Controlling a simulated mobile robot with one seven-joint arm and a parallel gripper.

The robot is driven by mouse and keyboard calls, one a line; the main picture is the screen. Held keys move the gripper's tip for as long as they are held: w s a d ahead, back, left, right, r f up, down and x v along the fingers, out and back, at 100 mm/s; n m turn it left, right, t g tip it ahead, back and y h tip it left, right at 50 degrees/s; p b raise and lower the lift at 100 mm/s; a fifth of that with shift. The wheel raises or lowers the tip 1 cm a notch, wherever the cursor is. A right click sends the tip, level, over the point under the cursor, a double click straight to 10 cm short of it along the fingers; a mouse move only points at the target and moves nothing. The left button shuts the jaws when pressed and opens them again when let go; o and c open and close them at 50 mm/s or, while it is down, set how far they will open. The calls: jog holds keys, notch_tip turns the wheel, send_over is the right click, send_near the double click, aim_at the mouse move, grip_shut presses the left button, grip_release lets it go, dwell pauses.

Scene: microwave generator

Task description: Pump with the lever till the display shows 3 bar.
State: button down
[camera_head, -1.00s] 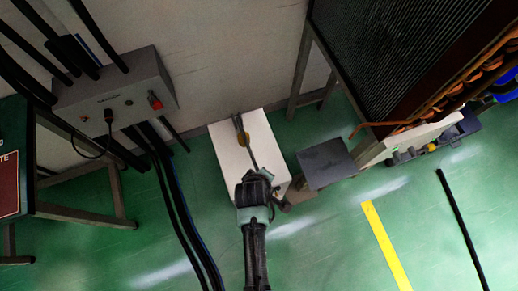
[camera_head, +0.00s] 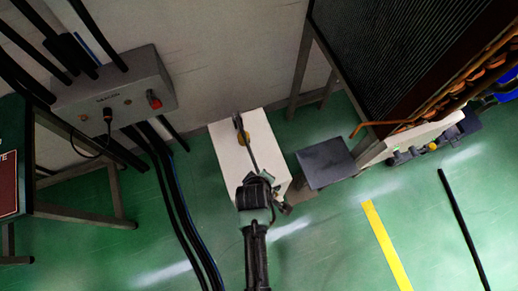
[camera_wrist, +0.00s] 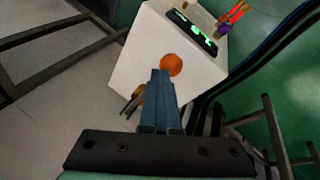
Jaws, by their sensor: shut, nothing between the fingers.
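The white box-shaped unit (camera_head: 222,155) stands on the floor by the wall. In the wrist view the white unit (camera_wrist: 140,62) carries a black display (camera_wrist: 181,22) with bright green characters, tilted and too blurred to read surely. An orange round knob (camera_wrist: 171,65) shows just beyond the fingertips; I cannot tell whether they touch it. My gripper (camera_wrist: 160,74) is shut with nothing held.
A grey control box (camera_head: 120,92) with cables hangs on the wall at the left. A dark grey panel (camera_head: 326,163) and a large ribbed unit (camera_head: 385,55) stand right of the white unit. Green floor is open in front, with a yellow stripe (camera_head: 386,245).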

jog(key=shift+s+d+f+b, duration=0.1)
jog(key=shift+s+f+b, duration=0.2)
jog(key=shift+f, duration=0.25)
jog(key=shift+s+d+f+b, duration=0.1)
jog(key=shift+s+f+b, duration=0.15)
jog(key=shift+f, duration=0.3)
dwell(0.9)
jog(key=shift+w+r, duration=0.1)
dwell(0.4)
jog(key=w+a+r+p, duration=0.1)
jog(key=w+r+p, duration=0.3)
jog(key=r+p, duration=0.4)
jog(key=shift+w+a+r+p, duration=0.25)
jog(key=shift+a+r+p, duration=0.05)
jog(key=shift+r, duration=0.9)
dwell(0.3)
jog(key=r+p, duration=0.1)
jog(key=w+r+p, duration=0.1)
jog(key=r, duration=0.1)
jog(key=w+r+p, duration=0.1)
jog(key=shift+a+r+p, duration=0.3)
jog(key=shift+a, duration=0.05)
dwell(0.8)
